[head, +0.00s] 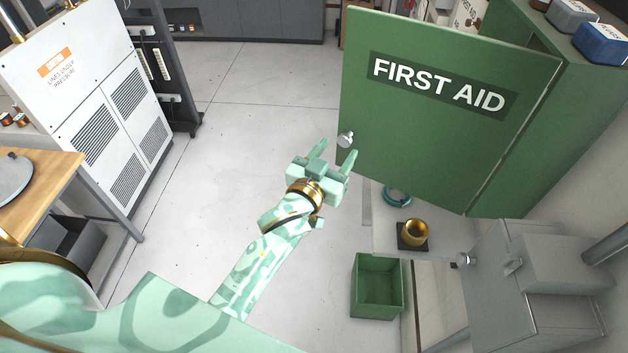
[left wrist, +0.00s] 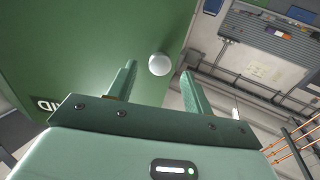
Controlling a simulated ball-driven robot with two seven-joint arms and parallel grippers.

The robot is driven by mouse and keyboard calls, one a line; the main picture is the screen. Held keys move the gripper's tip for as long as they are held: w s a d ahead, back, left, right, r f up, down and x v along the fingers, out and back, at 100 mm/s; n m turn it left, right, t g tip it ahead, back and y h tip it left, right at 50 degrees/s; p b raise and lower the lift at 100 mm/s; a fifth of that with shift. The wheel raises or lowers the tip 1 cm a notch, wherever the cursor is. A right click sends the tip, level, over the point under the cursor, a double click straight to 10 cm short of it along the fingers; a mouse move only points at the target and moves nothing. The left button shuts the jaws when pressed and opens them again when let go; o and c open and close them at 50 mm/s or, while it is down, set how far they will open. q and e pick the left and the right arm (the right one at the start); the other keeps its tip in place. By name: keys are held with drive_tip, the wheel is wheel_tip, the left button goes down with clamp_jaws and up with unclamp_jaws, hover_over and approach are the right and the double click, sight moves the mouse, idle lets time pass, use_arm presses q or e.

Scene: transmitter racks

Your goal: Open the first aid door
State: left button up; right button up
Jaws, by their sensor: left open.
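The green first aid door (head: 430,130) carries the words FIRST AID and has a round silver knob (head: 345,139) near its left edge. The door appears to stand ajar, with a gap above its top edge showing the inside of the cabinet (head: 573,90). My left gripper (head: 333,155) is open just in front of the knob. In the left wrist view, the knob (left wrist: 159,64) shows between the two spread fingers (left wrist: 159,72), beyond their tips or level with them; I see no contact. My right gripper is not in view.
Small boxes (head: 601,43) sit on top of the cabinet. Below the door are a ledge with a brass cup (head: 415,232), a green bin (head: 377,287) and grey metal boxes (head: 540,290). A white power unit (head: 95,95) and wooden table (head: 45,185) stand left. The middle floor is clear.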

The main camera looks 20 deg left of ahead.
use_arm(q)
drive_tip(key=s+a+b, duration=0.1)
drive_tip(key=s+b, duration=0.1)
drive_tip(key=s, duration=1.2)
drive_tip(key=shift+b, duration=0.35)
